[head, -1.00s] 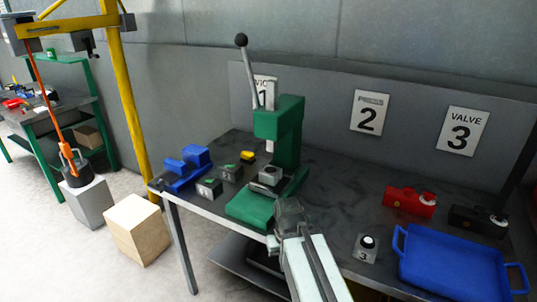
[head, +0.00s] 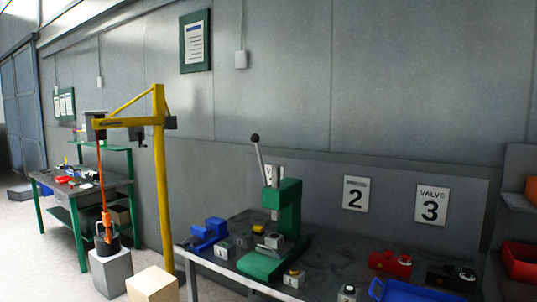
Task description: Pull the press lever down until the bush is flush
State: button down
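The green arbor press (head: 289,208) stands on the dark bench in the middle of the head view. Its press lever (head: 259,160) points up, leaning slightly left, with a black ball knob (head: 254,138) at the top. A small grey workpiece (head: 273,241) sits on the press base under the ram. The bush is too small to tell apart, so I cannot see how it sits. My gripper and arm are not in this view.
A blue vise (head: 209,233) and small marked blocks lie left of the press. Another small block (head: 293,278) is in front of it. A yellow crane (head: 160,180) stands left of the bench.

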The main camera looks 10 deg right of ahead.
aim_at(255, 139)
jog(key=u, duration=0.35)
jog(key=i, duration=1.4)
jog(key=u, duration=0.8)
jog(key=k, duration=0.85)
jog(key=u, duration=0.15)
jog(key=i, duration=0.95)
jog(key=z, duration=0.1)
